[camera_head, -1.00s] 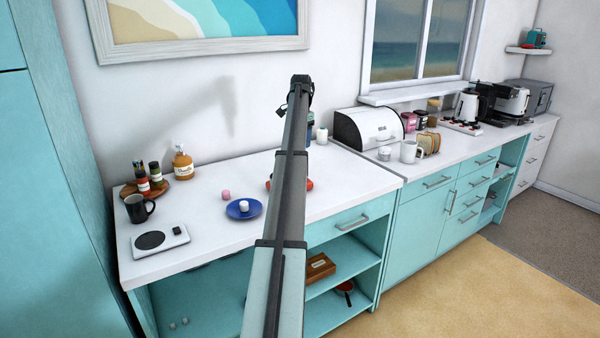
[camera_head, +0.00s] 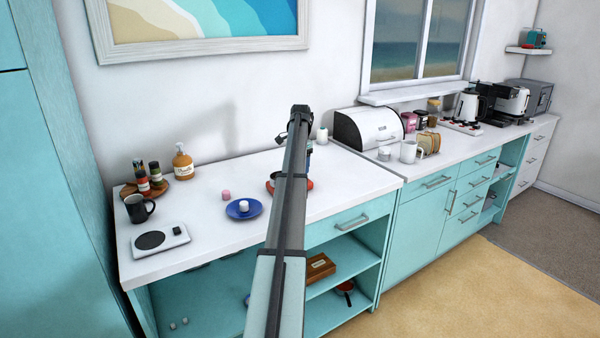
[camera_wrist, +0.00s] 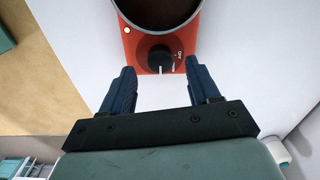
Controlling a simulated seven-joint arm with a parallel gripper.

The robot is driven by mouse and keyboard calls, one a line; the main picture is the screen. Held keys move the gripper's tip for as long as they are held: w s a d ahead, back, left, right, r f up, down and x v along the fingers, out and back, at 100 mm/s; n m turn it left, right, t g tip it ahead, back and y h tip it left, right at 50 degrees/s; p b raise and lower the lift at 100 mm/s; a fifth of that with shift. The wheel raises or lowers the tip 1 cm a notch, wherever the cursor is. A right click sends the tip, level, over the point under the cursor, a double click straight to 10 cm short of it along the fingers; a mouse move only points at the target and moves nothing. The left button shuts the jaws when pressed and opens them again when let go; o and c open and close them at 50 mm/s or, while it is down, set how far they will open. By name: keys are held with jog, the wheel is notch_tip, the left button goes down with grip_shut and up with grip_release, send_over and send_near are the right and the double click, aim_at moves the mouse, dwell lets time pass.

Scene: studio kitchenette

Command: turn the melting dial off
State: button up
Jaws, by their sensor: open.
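The melting dial (camera_wrist: 158,60) is a black knob with a white mark on the front of a red melting unit (camera_wrist: 140,62). Small white lettering sits at its right, too small to read surely. An orange-white indicator spot (camera_wrist: 127,30) shows at the unit's left. A dark round pot (camera_wrist: 165,8) sits on the unit, cut off by the frame edge. My gripper (camera_wrist: 162,76) is open and empty, its blue fingers apart on either side below the dial. In the head view the red unit (camera_head: 308,184) is mostly hidden behind my arm, as is my gripper.
On the white counter (camera_head: 210,215), a blue plate (camera_head: 236,215) with a white piece and a pink piece (camera_head: 225,195) lie left of the unit. A scale-like device (camera_head: 160,241), black mug (camera_head: 138,208) and bottle (camera_head: 183,163) are farther left. A bread bin (camera_head: 370,129) stands right.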

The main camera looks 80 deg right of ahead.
jog(key=shift+f, duration=1.6)
jog(key=c, duration=1)
